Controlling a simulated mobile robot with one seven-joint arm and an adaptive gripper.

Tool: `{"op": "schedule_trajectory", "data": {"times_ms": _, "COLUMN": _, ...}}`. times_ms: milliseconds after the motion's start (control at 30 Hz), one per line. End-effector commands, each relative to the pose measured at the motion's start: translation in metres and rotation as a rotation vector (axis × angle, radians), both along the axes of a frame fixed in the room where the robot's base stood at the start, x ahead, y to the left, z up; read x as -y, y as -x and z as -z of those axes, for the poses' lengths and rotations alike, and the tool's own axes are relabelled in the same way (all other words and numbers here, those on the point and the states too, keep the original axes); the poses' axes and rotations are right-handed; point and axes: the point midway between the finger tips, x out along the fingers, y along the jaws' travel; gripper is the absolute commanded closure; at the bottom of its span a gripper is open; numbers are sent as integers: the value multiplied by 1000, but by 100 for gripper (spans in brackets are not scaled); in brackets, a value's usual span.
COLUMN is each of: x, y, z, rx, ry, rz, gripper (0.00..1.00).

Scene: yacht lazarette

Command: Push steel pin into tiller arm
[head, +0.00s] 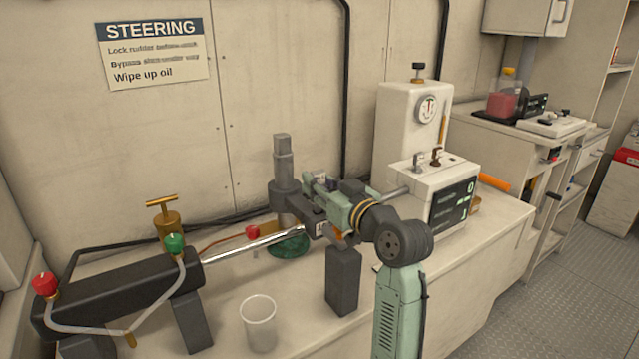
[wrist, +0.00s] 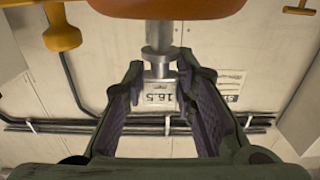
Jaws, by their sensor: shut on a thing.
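The tiller arm (head: 287,192) is a dark grey fitting on the upright grey post at the back of the bench. My gripper (head: 316,196) is at its right end. In the wrist view my gripper (wrist: 162,78) has its fingertips close together on the steel pin (wrist: 158,58), a silver cylinder with a wider collar. A plate marked 18.5 (wrist: 159,97) shows between the fingers. In the head view my gripper and wrist hide the pin. I cannot tell how far the pin is in the tiller arm.
A black hydraulic cylinder (head: 120,295) with a chrome rod (head: 250,243) lies at the left. A clear cup (head: 258,322) stands in front, and a dark block (head: 343,282) below my gripper. A white display box (head: 440,195) and a gauge unit (head: 412,125) stand to the right.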

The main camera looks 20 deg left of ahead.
Motion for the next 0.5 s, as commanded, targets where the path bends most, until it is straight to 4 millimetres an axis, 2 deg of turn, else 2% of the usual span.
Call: {"op": "schedule_trajectory", "data": {"times_ms": 500, "x": 0, "y": 0, "z": 4, "rx": 1, "ry": -1, "rz": 0, "gripper": 100}}
